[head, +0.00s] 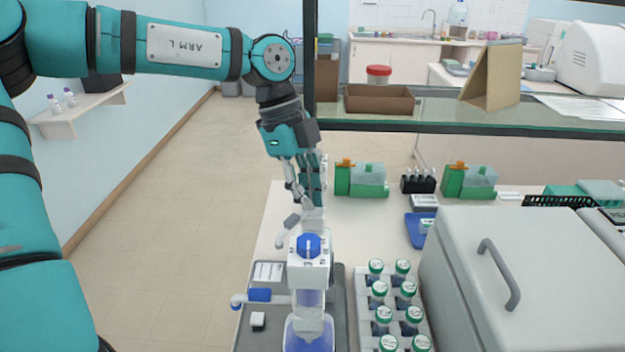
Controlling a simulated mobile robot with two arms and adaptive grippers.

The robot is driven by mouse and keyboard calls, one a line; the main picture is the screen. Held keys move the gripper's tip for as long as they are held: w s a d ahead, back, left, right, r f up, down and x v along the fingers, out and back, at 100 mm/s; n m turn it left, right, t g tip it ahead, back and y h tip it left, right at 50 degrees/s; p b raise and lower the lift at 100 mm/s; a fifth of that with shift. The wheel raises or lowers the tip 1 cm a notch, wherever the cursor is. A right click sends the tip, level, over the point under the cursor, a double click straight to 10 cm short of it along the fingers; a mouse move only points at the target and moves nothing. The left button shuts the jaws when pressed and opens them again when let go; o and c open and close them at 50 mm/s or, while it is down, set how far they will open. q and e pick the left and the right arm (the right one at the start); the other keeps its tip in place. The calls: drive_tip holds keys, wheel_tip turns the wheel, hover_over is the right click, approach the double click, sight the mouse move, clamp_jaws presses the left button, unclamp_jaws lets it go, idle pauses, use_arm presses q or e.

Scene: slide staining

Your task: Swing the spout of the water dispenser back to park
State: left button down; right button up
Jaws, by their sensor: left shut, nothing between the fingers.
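A bottle-top dispenser (311,271) with a blue knob and a clear cylinder stands upright on a grey tray. A thin spout with a blue sleeve (260,295) extends from it to the left and ends in a downturned tip. Just behind it, a grey curved spout-like piece (287,229) points left and down from a pale upright part (312,219); whether this belongs to a second dispenser I cannot tell. My left gripper (308,197) points down above this pale part, shut and empty. Whether its fingertips touch it is unclear. My right gripper is not in view.
A rack of green-capped jars (381,314) stands right of the dispenser, beside a large grey lidded machine (515,275). Green-and-clear boxes (366,180) stand behind. A glass shelf (430,108) spans the back. Open floor lies left of the bench.

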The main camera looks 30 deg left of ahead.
sight(301, 218)
use_arm(q)
drive_tip(key=f+p, duration=0.1)
drive_tip(key=f, duration=0.1)
drive_tip(key=f+p, duration=0.2)
drive_tip(key=a+f+p, duration=0.1)
drive_tip(key=f, duration=0.1)
drive_tip(key=shift+w+a+f, duration=0.1)
drive_tip(key=shift+w, duration=0.25)
drive_tip(key=shift+a+f+p, duration=0.1)
drive_tip(key=shift+a+p, duration=0.15)
drive_tip(key=shift+p, duration=0.05)
drive_tip(key=shift+w+f, duration=0.1)
drive_tip(key=shift+d, duration=0.1)
drive_tip(key=shift+a, duration=0.25)
drive_tip(key=shift+m+b, duration=0.3)
